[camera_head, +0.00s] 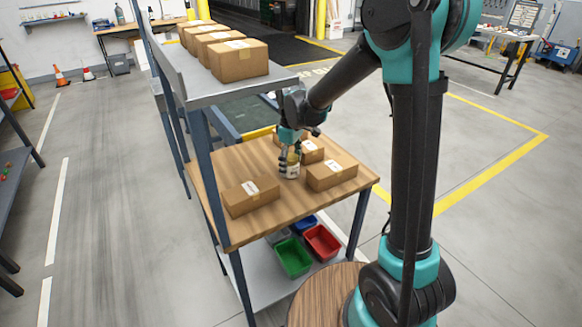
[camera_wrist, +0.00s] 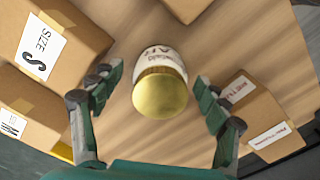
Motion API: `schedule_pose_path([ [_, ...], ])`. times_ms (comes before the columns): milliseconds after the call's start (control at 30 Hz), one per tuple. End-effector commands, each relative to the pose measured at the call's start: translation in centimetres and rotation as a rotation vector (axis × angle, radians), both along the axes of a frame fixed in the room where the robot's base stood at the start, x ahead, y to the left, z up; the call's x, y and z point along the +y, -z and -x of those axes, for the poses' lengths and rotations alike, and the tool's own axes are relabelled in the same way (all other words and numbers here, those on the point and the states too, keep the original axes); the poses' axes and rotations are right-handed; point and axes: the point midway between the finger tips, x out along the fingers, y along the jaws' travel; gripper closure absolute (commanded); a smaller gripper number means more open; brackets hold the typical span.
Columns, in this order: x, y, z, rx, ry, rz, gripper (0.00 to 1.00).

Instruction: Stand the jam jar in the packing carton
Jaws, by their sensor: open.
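The jam jar (camera_wrist: 160,85) stands on the wooden bench top, with a gold lid and a white label, seen from above in the wrist view. In the head view the jar (camera_head: 293,168) shows partly behind my gripper (camera_head: 289,158). In the wrist view my gripper (camera_wrist: 160,100) is open, with one finger on each side of the jar and a gap on both sides. The cartons around the jar look closed and taped; I cannot tell which one is the packing carton.
Closed cartons stand close by on the bench (camera_head: 285,210): one at left (camera_head: 250,195), one at right (camera_head: 331,174), others behind. A shelf (camera_head: 245,83) with several boxes hangs above at left. Green (camera_head: 293,257) and red (camera_head: 321,242) bins sit below.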

Motion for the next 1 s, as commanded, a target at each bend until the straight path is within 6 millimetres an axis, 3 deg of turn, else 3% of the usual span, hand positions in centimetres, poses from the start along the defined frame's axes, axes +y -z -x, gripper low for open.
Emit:
schedule_pose_path([
  [133, 0.0, 1.5, 0.0, 0.000, 0.000, 0.000, 0.25],
  [400, 0.0, 1.7, 0.0, 0.000, 0.000, 0.000, 0.25],
  [1000, 0.0, 1.7, 0.0, 0.000, 0.000, 0.000, 0.96],
])
